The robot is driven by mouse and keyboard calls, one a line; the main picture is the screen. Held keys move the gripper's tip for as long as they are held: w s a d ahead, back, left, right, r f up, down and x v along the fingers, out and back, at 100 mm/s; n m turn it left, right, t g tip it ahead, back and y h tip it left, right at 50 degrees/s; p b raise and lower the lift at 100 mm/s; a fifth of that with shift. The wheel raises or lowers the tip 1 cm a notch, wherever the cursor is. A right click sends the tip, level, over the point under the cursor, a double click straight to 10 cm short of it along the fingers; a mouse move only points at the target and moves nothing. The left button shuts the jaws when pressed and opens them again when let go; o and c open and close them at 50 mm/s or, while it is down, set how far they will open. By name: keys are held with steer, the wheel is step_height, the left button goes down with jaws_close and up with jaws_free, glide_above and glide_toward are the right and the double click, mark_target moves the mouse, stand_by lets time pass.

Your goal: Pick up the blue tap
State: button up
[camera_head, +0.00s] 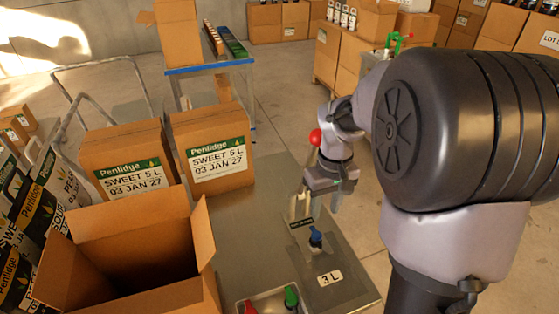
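The blue tap (316,236) is small and stands on a flat grey metal plate at the right end of the metal table, behind a white "3 L" label (330,278).
A tray (268,298) at the front edge holds a red tap (250,307) and a green tap (291,297). An open carton (135,250) and two closed Penlidge cartons (212,150) stand left. A blue-edged table (210,67) is behind.

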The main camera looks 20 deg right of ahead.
mark_target(320, 244)
steer(key=f+b, duration=0.2)
steer(key=f, duration=0.4)
steer(key=f+b, duration=0.3)
steer(key=f, duration=0.3)
steer(key=d+f+b, duration=0.1)
steer(key=f+b, duration=0.1)
steer(key=f, duration=0.4)
steer(key=shift+w, duration=0.15)
steer(key=shift+a+r, duration=0.1)
steer(key=shift+r, duration=0.05)
jaws_close()
